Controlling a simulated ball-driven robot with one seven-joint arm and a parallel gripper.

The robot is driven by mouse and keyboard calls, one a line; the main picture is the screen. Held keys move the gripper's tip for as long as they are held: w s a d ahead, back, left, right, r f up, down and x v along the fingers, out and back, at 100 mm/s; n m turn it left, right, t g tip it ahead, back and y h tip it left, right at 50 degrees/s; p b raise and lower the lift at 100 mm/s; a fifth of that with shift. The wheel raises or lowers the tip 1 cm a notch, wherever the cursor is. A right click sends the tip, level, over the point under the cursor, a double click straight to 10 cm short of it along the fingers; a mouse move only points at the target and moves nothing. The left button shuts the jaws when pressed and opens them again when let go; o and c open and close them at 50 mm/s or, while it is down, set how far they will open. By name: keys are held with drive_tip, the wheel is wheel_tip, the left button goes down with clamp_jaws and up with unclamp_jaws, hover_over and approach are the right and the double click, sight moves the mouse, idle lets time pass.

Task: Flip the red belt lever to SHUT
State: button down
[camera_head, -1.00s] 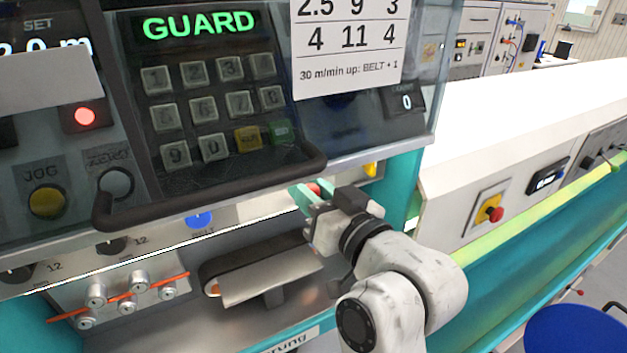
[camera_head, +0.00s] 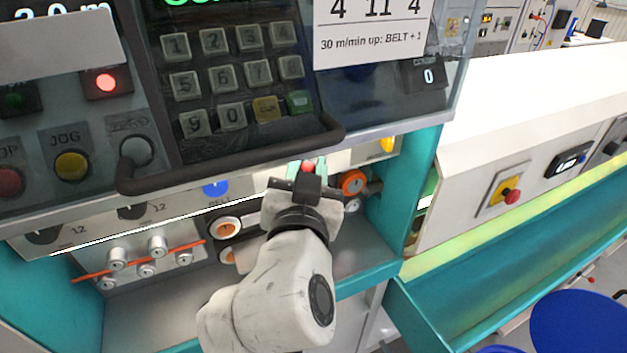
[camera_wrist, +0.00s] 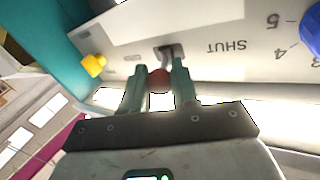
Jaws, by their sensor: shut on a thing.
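The red belt lever ends in a round red knob (camera_wrist: 160,79); its dark stem (camera_wrist: 171,52) rises from a slot in the pale panel. The word SHUT (camera_wrist: 227,47) is printed upside down to the right of the slot in the wrist view. My gripper (camera_wrist: 161,75) has its greenish fingers on either side of the knob, shut on it. In the head view my gripper (camera_head: 306,176) is under the dark handle bar, with a bit of the red knob (camera_head: 308,167) showing. Its fingers are mostly hidden there. I cannot tell which end of its travel the lever is at.
The dark guard handle (camera_head: 235,165) hangs just above my gripper. A blue knob (camera_head: 216,188) and orange-rimmed rollers (camera_head: 226,228) are to the left, another roller (camera_head: 353,183) to the right. A yellow knob (camera_wrist: 94,65) sits left of the lever in the wrist view.

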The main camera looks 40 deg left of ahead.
drive_tip(key=shift+s+a+f+m+t+h+b, duration=0.1)
drive_tip(key=shift+s+a+m+t+h+b, duration=0.05)
drive_tip(key=shift+m+t+h+b, duration=0.55)
drive_tip(key=shift+s+a+m+t+h+b, duration=0.1)
drive_tip(key=shift+s+m+h+b, duration=0.1)
drive_tip(key=shift+h+b, duration=0.5)
drive_tip(key=c, duration=0.9)
unclamp_jaws()
drive_tip(key=b+v, duration=0.2)
drive_tip(key=v, duration=0.8)
drive_tip(key=shift+s+d, duration=0.2)
drive_tip(key=shift+s, duration=0.05)
